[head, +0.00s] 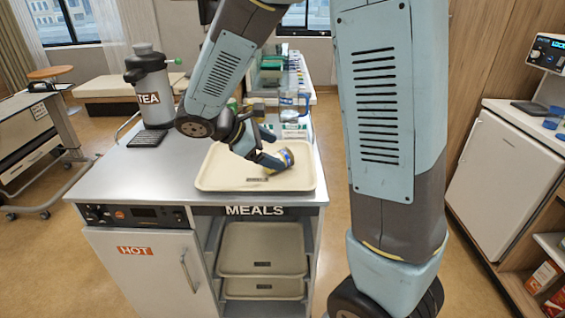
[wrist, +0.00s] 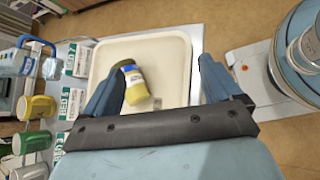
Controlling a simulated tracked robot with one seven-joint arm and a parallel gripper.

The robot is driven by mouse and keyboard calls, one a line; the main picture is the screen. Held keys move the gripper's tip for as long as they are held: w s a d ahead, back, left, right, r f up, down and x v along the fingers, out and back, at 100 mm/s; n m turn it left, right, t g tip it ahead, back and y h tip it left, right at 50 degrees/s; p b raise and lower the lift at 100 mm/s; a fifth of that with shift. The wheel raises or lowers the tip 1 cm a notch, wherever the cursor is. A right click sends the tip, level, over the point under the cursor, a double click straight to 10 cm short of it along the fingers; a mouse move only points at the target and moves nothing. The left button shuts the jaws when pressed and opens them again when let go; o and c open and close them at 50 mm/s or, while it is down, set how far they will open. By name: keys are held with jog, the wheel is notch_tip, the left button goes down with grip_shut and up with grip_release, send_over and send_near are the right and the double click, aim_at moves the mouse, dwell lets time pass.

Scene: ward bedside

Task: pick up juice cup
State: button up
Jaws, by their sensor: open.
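The juice cup (wrist: 136,93) is yellow with a blue and white band. In the wrist view it lies tilted over the cream tray (wrist: 178,45), between my spread fingers and close to the left one. In the head view the cup (head: 288,157) shows at my fingertips, partly hidden by them, over the tray (head: 215,180). My gripper (wrist: 160,88) is open, and the head view also shows it (head: 268,148) low over the tray. I cannot tell whether the left finger touches the cup.
The tray sits on a cart with a tea urn (head: 148,88) at its left. In the wrist view, a yellow mug (wrist: 40,108), a green mug (wrist: 30,143) and bed cards (wrist: 74,104) stand left of the tray. More trays (head: 262,245) sit in the shelf below.

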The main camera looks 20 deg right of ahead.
jog(key=w+a+f+n+t, duration=0.1)
jog(key=a+f+n, duration=0.1)
jog(key=w+a+f+n+t+h, duration=0.1)
jog(key=w+a+f+n, duration=0.1)
jog(key=w+a+f+n+t+h, duration=0.1)
jog(key=w+a+f+n, duration=0.1)
jog(key=a, duration=0.1)
jog(key=shift+w+f, duration=0.1)
jog(key=shift+w, duration=0.15)
jog(key=shift+w+a+f, duration=0.1)
jog(key=shift+f, duration=0.05)
jog(key=x, duration=1.3)
jog(key=shift+w+d, duration=0.3)
jog(key=c, duration=1.4)
jog(key=shift+o, duration=0.2)
jog(key=shift+r, duration=0.25)
